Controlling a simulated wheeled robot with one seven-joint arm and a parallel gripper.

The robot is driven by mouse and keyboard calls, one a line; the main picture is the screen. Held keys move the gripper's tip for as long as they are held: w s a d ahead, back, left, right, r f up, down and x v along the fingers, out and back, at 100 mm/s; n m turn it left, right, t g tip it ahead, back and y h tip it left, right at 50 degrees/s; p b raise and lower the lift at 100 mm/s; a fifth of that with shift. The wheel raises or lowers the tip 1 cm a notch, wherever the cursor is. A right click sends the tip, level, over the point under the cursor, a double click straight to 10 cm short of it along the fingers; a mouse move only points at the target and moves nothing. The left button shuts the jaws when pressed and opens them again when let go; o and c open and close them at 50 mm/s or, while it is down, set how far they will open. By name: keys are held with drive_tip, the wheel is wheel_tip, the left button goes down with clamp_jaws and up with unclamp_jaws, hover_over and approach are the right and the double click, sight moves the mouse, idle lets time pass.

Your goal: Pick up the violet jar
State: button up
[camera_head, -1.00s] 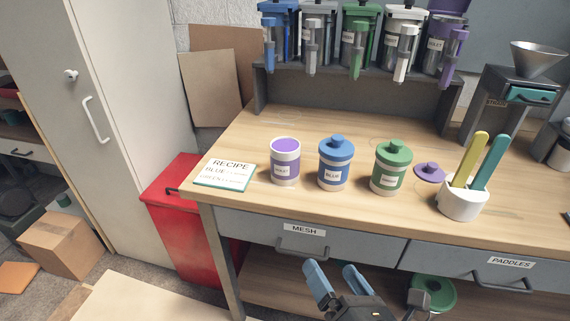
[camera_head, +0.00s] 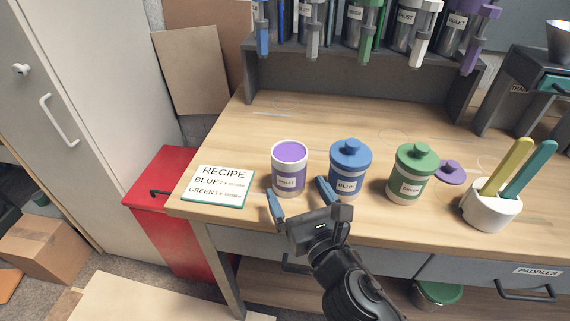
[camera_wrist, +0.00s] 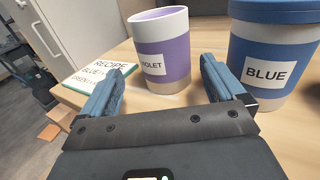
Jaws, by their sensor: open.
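The violet jar (camera_head: 289,169) stands upright on the workbench without a lid, showing violet contents. A white label on its violet band faces me. In the wrist view the violet jar (camera_wrist: 164,50) is just ahead, between and beyond my finger tips. My gripper (camera_head: 301,199) is open and empty, in front of the jar at the bench's front edge. Its right finger is close to the blue jar.
The lidded blue jar (camera_head: 349,170) stands close on the right of the violet jar, then the lidded green jar (camera_head: 410,173). A recipe card (camera_head: 219,186) lies to the left. A white cup (camera_head: 491,210) holds two paddles. The bench behind the jars is clear up to the dispensers.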

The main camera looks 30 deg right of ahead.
sight(288, 147)
drive_tip(key=w, duration=0.2)
drive_tip(key=w+d+p, duration=0.1)
drive_tip(key=w, duration=0.4)
drive_tip(key=shift+w+d+p, duration=0.2)
drive_tip(key=shift+d+p, duration=0.05)
drive_tip(key=shift+p, duration=0.05)
drive_tip(key=c, duration=1.3)
wheel_tip(288, 147, up, 6)
drive_tip(key=p, duration=0.4)
drive_tip(key=shift+r+b, duration=0.3)
drive_tip(key=shift+r, duration=1.7)
